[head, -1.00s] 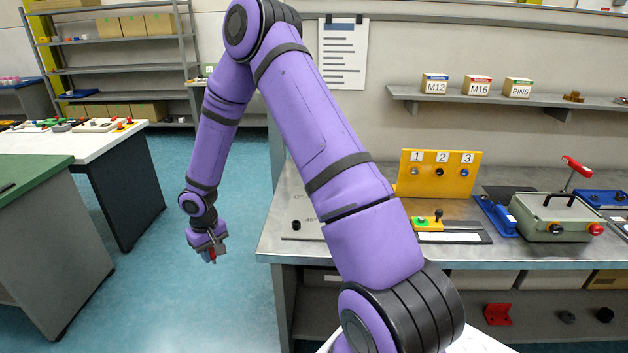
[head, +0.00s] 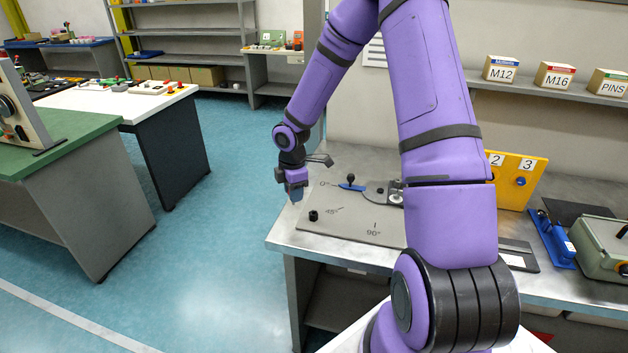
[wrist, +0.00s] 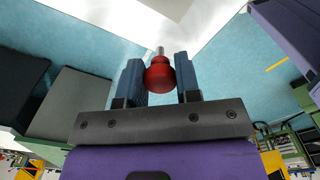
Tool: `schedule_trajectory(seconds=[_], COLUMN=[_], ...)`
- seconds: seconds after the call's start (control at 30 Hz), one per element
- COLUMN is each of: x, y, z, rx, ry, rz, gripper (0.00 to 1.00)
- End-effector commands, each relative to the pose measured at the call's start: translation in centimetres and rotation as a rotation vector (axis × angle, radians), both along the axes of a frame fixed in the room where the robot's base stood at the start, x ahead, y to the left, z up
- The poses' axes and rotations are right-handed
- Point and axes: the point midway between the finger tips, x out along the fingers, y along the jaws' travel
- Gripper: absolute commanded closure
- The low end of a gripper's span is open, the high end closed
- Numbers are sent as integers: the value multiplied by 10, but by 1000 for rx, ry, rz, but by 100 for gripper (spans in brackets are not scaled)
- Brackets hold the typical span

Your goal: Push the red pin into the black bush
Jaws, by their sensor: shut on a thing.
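My gripper (head: 297,194) hangs near the left corner of the metal bench, seen small in the head view. In the wrist view its two blue fingers are shut on the red pin (wrist: 159,76), a round red head with a grey metal shank pointing away from the gripper. The pin cannot be made out in the head view. The yellow panel (head: 531,168) stands upright on the bench, well to the right of my gripper, with labels 2 and 3 showing. A blue bush (head: 521,181) sits under 3. My arm hides the rest of the panel; the black bush is not visible now.
A grey plate with angle marks (head: 350,222) lies on the bench, with a black knob (head: 313,215) and a blue-handled lever (head: 352,186). A blue device (head: 553,238) and a green case (head: 602,250) stand at the right. Open floor lies left of the bench.

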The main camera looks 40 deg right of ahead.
Motion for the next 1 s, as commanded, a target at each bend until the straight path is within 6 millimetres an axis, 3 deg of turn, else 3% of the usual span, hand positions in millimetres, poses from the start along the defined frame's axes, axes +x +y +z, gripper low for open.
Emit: schedule_trajectory(seconds=[0.3,0.5,0.77,1.0], x=[-17,-25,-29,-30], y=[-31,-44,-49,-49], z=[21,30,32,11], rx=[-6,-7,-8,-7], ry=[-3,-2,0,1], rz=[531,789,922,928], gripper=[93,93,93,93])
